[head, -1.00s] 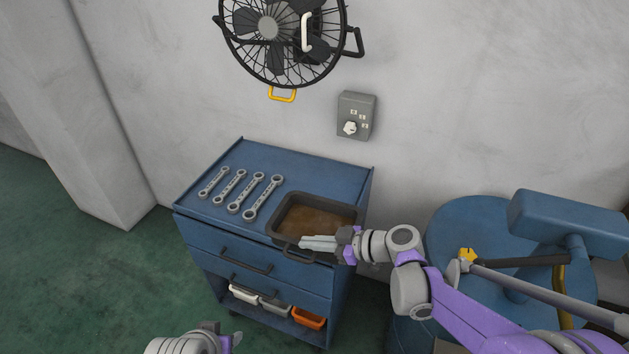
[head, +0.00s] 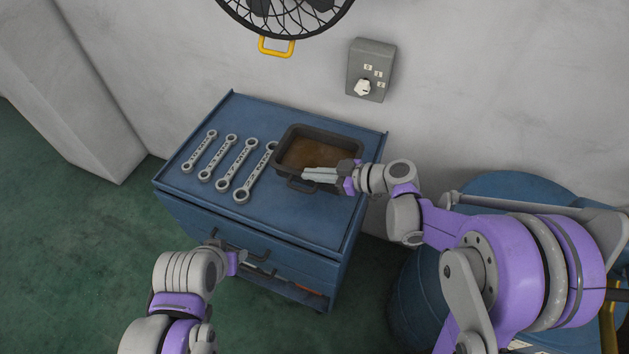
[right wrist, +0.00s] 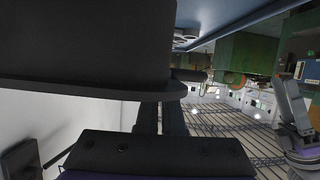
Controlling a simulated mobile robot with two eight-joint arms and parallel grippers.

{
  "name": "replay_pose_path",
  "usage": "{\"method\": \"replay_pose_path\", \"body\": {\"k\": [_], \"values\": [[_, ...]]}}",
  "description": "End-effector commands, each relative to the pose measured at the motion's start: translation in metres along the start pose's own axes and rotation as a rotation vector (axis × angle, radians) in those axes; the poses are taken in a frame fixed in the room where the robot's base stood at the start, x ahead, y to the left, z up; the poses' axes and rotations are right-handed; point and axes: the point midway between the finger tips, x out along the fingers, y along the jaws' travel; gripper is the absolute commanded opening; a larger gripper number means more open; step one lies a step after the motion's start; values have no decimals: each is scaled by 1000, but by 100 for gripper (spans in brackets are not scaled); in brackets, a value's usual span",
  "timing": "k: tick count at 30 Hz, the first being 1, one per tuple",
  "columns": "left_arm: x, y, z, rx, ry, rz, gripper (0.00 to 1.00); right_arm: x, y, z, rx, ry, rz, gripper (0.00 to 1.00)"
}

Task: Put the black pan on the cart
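The black pan (head: 290,139), rectangular with brownish liquid inside, is over the right part of the blue cart's top (head: 305,218). I cannot tell whether it rests on the top or hangs just above it. Its left edge covers or meets the end of the rightmost wrench. My right gripper (head: 322,175) is at the pan's front right side and appears shut on its rim or handle. In the right wrist view the pan (right wrist: 85,45) fills the upper left, with the close-set fingers (right wrist: 160,117) at its edge. My left gripper (head: 236,262) is low in front of the cart, empty.
Several grey wrenches (head: 217,160) lie on the left part of the cart top. A wall switch box (head: 371,70) and a fan (head: 285,18) are on the wall behind. A blue round machine (head: 425,285) stands to the right. The cart's front top strip is clear.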

Motion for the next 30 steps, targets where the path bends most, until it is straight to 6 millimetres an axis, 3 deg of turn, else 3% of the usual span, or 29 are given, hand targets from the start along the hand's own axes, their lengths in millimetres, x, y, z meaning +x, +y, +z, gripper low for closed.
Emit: {"method": "replay_pose_path", "body": {"k": [13,23,28,30], "values": [[6,0,8,0,-8,0,50,19,-1,46,-1,1,0,0],[7,0,9,0,-9,0,50,21,-1,50,-1,1,0,0],[7,0,9,0,-9,0,50,20,-1,50,-1,0,0,31],[7,0,9,0,-9,0,50,20,-1,50,-1,0,0,35]]}}
